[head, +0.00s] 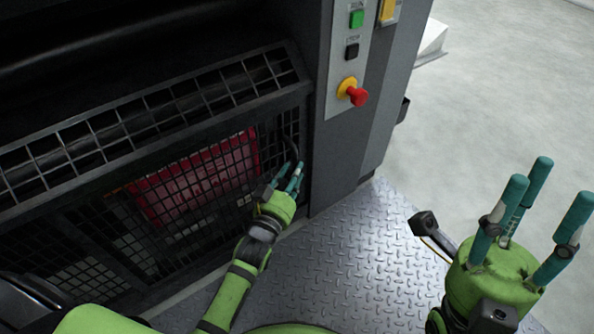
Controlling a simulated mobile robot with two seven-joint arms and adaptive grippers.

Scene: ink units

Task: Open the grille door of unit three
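The black grille door (190,240) fills the lower left of the head view and looks closed. A red part shows behind its mesh. A dark curved handle (291,146) seems to stand at the door's right side. My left gripper (290,176) is at that side, its teal fingertips just below the visible part of the handle. I cannot tell whether the fingers touch or hold it. My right gripper (535,215) is at the right, away from the machine, its fingers spread and empty. No unit number is visible.
The grey machine column beside the door carries a green button (356,19), a black button (351,51) and a red stop knob (357,96). A slanted upper grille (150,115) runs above the door. Diamond plate flooring (350,250) in front is clear, with pale floor beyond.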

